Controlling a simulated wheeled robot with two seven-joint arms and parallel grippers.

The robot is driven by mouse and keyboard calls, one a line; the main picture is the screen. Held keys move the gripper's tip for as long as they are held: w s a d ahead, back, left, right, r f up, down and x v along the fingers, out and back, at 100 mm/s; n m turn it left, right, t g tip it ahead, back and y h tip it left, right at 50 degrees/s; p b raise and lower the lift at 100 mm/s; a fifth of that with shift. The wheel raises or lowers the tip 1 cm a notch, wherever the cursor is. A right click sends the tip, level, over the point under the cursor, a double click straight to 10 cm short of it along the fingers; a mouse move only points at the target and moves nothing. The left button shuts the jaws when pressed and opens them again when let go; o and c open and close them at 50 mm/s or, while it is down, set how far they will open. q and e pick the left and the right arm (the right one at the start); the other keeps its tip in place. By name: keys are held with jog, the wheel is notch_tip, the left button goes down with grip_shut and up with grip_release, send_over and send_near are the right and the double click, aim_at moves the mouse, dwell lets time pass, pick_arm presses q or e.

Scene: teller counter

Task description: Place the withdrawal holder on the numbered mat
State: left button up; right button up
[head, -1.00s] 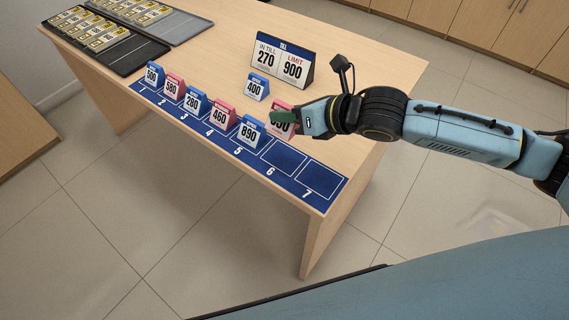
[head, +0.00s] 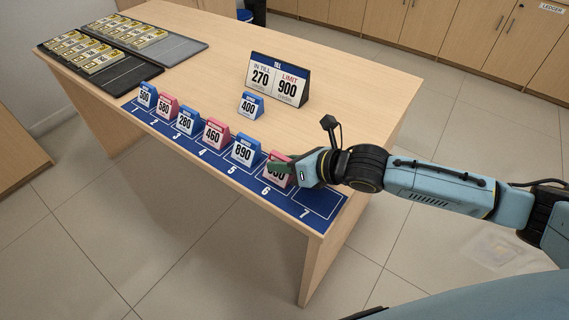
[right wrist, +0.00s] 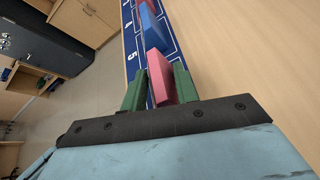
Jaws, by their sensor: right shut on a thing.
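My right gripper (head: 279,167) is shut on a pink holder (head: 278,180), whose number is partly hidden by the fingers. It is at square 6 of the blue numbered mat (head: 318,202); I cannot tell whether its base touches the mat. In the right wrist view the pink holder (right wrist: 159,78) stands between the two green fingers, beside a blue holder (right wrist: 155,30). Other holders stand on squares 1 to 5: blue 500 (head: 146,97), pink 580 (head: 166,108), blue 280 (head: 187,122), pink 460 (head: 214,134) and blue 890 (head: 243,153). My left gripper is out of view.
A blue 400 holder (head: 250,106) stands on the table behind the mat. A till sign (head: 278,79) reads in till 270, limit 900. Dark trays (head: 133,76) with yellow-marked stacks lie at the far left. Square 7 is empty, close to the table's right edge.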

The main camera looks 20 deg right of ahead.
jog(key=o, duration=1)
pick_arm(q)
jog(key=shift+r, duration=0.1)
pick_arm(e)
jog(key=shift+s+d+r, duration=0.1)
jog(key=shift+r, duration=0.05)
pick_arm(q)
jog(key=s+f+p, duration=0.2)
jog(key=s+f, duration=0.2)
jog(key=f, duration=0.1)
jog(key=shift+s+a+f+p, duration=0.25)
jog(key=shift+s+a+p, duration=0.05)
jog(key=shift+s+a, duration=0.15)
pick_arm(e)
jog(key=v, duration=1.1)
jog(key=shift+s+d+r, duration=0.15)
jog(key=shift+s+d, duration=0.05)
jog(key=shift+d, duration=0.05)
